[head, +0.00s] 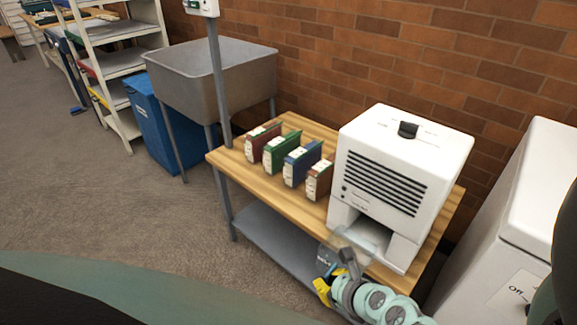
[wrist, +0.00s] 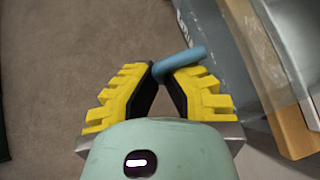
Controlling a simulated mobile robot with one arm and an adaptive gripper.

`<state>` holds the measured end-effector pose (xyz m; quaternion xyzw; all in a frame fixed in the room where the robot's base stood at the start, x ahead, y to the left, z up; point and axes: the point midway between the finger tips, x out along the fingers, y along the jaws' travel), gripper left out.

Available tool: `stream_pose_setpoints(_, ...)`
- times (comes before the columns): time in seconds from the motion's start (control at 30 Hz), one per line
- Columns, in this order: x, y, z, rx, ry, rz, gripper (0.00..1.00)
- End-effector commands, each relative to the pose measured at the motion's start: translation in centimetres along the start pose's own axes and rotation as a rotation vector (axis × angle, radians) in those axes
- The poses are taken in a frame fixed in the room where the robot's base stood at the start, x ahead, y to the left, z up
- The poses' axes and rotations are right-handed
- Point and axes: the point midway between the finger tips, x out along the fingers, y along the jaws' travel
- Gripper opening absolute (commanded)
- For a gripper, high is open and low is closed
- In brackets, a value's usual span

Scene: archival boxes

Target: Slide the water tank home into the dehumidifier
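The white dehumidifier (head: 410,135) stands on the right part of the wooden table, with a dark slatted grille and an open bay low in its front. The clear, greyish water tank (head: 354,243) is at the mouth of that bay; how far inside it reaches is unclear. In the wrist view, the tank's clear wall (wrist: 225,45) shows at upper right, with a blue handle (wrist: 186,59). My gripper (head: 330,277) is in front of the bay. Its yellow fingers (wrist: 162,78) close in on the handle, which lies between and across the fingertips.
Several upright binders (head: 292,160) stand left of the dehumidifier on the wooden table (head: 255,181). A grey sink (head: 225,80) and blue bin (head: 165,125) are farther left. A white cabinet (head: 515,200) stands close at right. The floor in front is clear.

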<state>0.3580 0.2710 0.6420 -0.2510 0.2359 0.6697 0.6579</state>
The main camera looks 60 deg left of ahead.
Motion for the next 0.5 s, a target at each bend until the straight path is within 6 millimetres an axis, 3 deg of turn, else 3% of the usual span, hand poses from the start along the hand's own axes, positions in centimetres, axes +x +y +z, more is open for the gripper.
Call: stream_pose_setpoints(0.5,0.8,-3.0,0.0,0.001,-0.001,-0.003,0.0)
